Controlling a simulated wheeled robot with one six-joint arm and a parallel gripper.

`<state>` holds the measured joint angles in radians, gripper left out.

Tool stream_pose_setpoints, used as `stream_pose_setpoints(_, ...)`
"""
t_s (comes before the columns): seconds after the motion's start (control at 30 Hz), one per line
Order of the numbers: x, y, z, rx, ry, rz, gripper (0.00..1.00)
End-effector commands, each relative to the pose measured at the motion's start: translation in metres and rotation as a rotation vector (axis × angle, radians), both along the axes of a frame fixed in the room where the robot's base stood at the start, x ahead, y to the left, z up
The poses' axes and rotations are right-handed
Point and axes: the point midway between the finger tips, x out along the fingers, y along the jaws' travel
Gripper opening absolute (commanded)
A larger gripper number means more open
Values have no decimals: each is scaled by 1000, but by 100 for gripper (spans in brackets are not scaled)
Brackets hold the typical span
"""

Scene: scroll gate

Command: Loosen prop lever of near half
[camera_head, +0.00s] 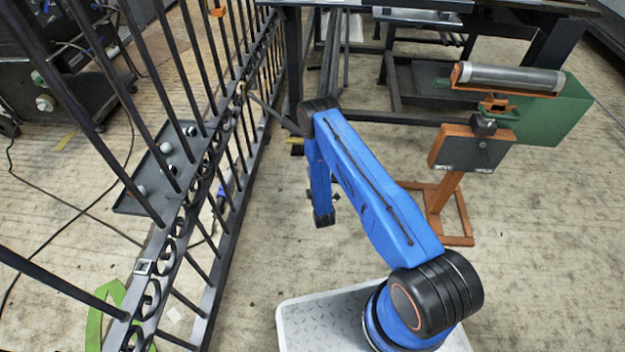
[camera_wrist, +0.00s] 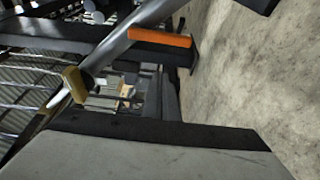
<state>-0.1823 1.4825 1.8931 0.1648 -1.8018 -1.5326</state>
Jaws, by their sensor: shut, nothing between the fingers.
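The black scroll gate (camera_head: 190,190) runs along the left of the head view. A thin grey bar (camera_head: 272,114) slants from the gate toward my arm; I cannot tell whether it is the prop. In the wrist view an orange grip (camera_wrist: 160,39) sits on a dark bar, likely the prop lever. A grey metal rod (camera_wrist: 118,45) crosses beside it, with a tan block (camera_wrist: 75,85) at its lower end. My gripper (camera_wrist: 155,133) fills the bottom of the wrist view, shut and empty, apart from the orange grip. My arm hides its fingers in the head view.
An orange stand with a dark box (camera_head: 472,150) and a green panel (camera_head: 555,110) is right of my arm. A black tray (camera_head: 150,195) is by the gate. A dark table frame (camera_head: 400,95) stands behind. Floor between gate and my base is mostly clear.

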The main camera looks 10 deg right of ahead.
Motion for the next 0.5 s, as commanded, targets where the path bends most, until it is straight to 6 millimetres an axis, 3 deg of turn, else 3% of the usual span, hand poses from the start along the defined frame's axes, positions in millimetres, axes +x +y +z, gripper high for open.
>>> stream_pose_setpoints(0.2, 39, 1, 1, 0, -3, 0, 0)
stream_pose_setpoints(0.5, 28, -32, 0, 0, 1, 0, 0)
